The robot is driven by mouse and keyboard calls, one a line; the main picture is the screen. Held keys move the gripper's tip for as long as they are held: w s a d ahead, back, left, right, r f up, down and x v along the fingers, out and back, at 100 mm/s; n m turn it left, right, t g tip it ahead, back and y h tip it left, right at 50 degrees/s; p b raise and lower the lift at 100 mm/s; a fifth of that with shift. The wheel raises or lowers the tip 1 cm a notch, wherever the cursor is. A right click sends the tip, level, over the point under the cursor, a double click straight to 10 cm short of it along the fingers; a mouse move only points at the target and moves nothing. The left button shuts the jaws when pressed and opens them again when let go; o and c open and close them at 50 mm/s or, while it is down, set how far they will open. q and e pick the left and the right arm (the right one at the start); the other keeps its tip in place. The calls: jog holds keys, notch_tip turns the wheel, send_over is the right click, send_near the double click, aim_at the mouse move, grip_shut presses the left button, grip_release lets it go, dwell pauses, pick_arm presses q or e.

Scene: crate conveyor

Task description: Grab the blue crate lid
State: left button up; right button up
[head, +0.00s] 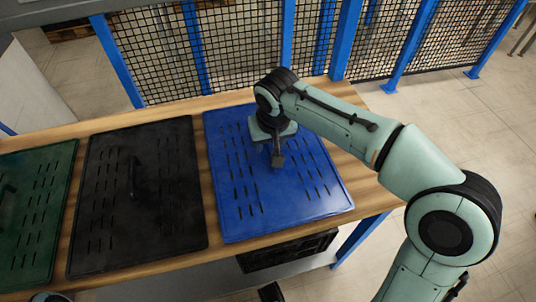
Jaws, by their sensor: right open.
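The blue crate lid (234,210) lies flat on the wooden table, the rightmost of three lids. It has rows of dark slots. My right gripper (277,160) is over the middle of the blue lid, pointing down, and is open. The wrist and gripper cover the lid's middle, so its handle is hidden. I cannot tell whether the fingers are around the handle or touching the lid. My left gripper is not in view.
A black lid (165,205) with a raised handle lies left of the blue one, and a green lid (38,215) lies further left. A blue-framed mesh fence (240,50) stands behind the table (190,109). A black crate (290,251) sits below the table.

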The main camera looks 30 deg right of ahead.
jog(key=shift+f, duration=0.1)
grip_shut()
dwell(1.4)
